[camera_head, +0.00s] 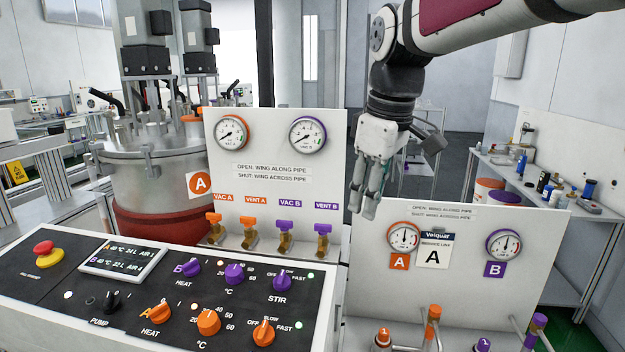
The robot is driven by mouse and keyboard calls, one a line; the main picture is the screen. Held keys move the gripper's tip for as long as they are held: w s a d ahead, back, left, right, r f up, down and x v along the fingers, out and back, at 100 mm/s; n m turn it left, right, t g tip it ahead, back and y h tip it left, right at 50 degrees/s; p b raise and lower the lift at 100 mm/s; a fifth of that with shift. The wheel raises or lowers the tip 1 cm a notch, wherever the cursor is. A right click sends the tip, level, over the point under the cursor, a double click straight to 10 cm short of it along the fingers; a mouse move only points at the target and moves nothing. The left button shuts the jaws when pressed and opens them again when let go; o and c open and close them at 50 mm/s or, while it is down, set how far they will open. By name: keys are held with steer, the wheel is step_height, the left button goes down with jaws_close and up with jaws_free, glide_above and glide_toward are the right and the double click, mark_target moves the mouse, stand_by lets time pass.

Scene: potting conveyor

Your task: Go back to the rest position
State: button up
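My gripper (362,207) hangs fingers-down from my arm at the upper middle.
The control console (75,288) with knobs fills the lower left. The left panel (270,165) bears gauges and several small valves. The right panel (540,245) has two gauges, an "A" card (433,252) and pipe valves below. A steel vessel (150,180) stands behind left.

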steer(key=s+d+f+m+t, duration=0.1)
steer(key=s+d+f+m, duration=0.1)
steer(key=s, duration=0.5)
steer(key=s+d+f+m+t, duration=0.1)
steer(key=s+d+f+m, duration=0.2)
steer(key=s, duration=0.5)
steer(key=s+d+f+m+t, duration=0.1)
steer(key=s+d+m, duration=0.3)
steer(key=s, duration=0.4)
steer(key=shift+d+f+m+h, duration=0.2)
steer(key=shift+f+m+h, duration=0.2)
steer(key=shift+f+m, duration=0.3)
steer(key=shift+s, duration=0.1)
